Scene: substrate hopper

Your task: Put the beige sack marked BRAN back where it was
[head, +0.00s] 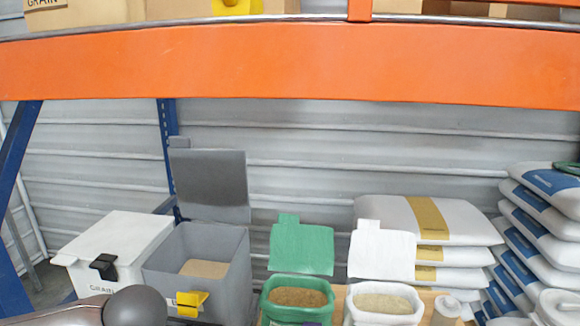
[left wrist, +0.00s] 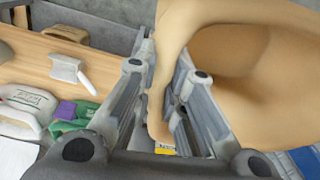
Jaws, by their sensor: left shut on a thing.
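In the left wrist view my left gripper (left wrist: 165,105) is shut on a fold of a large beige sack (left wrist: 245,85). The sack fills the right side of that view, and its edge passes between the two fingers. A broad hollow or fold shows in its surface. No BRAN marking is visible on the part that shows. The head view shows neither the sack nor the gripper; a rounded arm link of mine is at its bottom left. My right gripper is in neither view.
White sacks (head: 385,210) are stacked at right. A wooden top (left wrist: 110,58) shows bare patches.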

